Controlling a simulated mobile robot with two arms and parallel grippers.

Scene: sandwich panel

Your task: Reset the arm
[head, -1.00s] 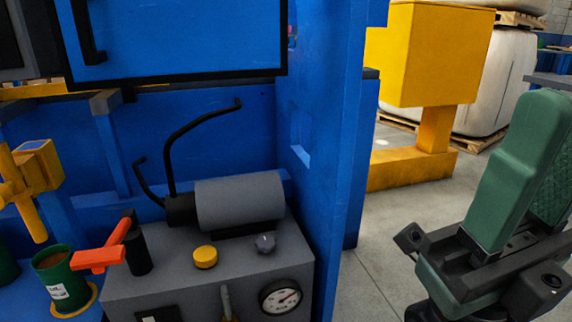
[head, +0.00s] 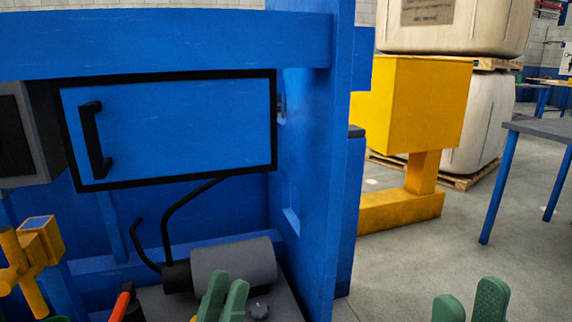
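My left gripper (head: 229,281) shows as two green fingers at the bottom edge, in front of the grey machine with the grey cylinder. A narrow gap shows between its fingertips, and nothing is seen between them. My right gripper (head: 470,293) shows as two green fingertips at the bottom right, over the grey floor. They stand apart with nothing between them. The lower parts of both grippers and the arms are out of frame.
A blue panel frame holds a black-rimmed blue door (head: 180,130) with a black handle (head: 95,140). The grey cylinder (head: 235,262) sits below it. A yellow box on a post (head: 415,105) and a table (head: 545,130) stand right. Open floor (head: 400,265) lies between.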

